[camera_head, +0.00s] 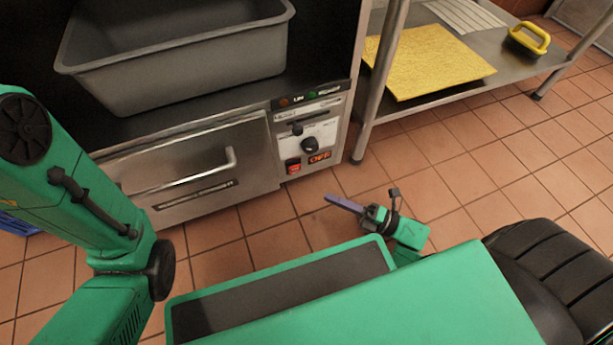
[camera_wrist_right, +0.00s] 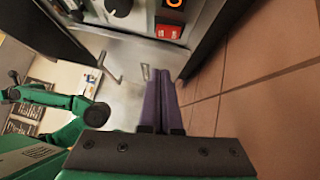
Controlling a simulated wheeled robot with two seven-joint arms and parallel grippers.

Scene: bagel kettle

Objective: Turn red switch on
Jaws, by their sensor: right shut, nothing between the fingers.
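The red switch (camera_head: 293,167) is at the lower left of the control panel on the front of the steel kettle unit. A lit orange OFF sign (camera_head: 319,157) is just right of it. In the right wrist view the red switch (camera_wrist_right: 168,31) is near the top, beyond the fingertips. My right gripper (camera_head: 328,198) has purple fingers, shut and empty. It is in front of and below the panel, apart from the switch. The closed fingers also show in the right wrist view (camera_wrist_right: 161,72). My left arm shows at the left, but its gripper is not in view.
A black knob (camera_head: 310,145) is above the switch. A drawer handle (camera_head: 231,158) sticks out left of the panel. A grey basin (camera_head: 175,55) is on top. A steel table leg (camera_head: 378,80) stands right of the panel. The tiled floor (camera_head: 480,170) to the right is clear.

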